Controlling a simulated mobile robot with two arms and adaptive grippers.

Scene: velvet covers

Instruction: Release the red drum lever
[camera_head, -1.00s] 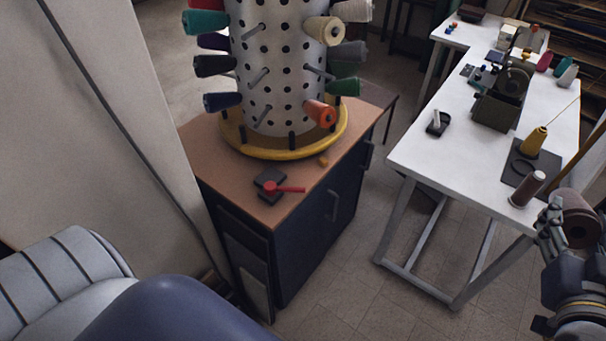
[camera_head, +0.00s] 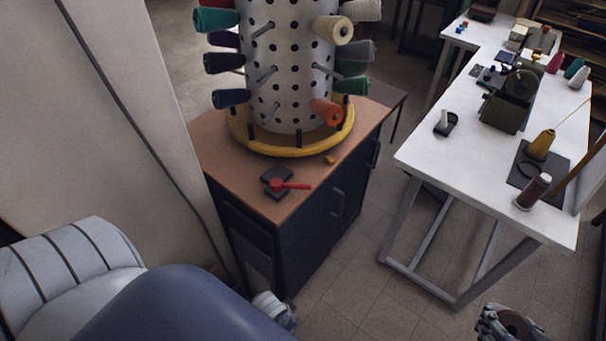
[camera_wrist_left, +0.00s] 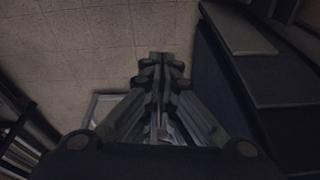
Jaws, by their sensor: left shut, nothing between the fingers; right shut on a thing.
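The red lever (camera_head: 293,186) lies across a small black base (camera_head: 277,174) on the brown cabinet top, in front of the drum. The white perforated drum (camera_head: 291,75) carries several coloured thread spools on pegs and stands inside a yellow ring (camera_head: 290,150). My left gripper (camera_wrist_left: 162,62) is shut and empty in the left wrist view, over the floor beside the dark cabinet, apart from the lever.
The dark cabinet (camera_head: 300,235) bears the drum; a small orange piece (camera_head: 331,160) lies near the ring. A white table (camera_head: 455,155) at right holds a machine (camera_head: 508,100), a yellow cone (camera_head: 541,143) and a brown spool on end. A pale panel stands at left.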

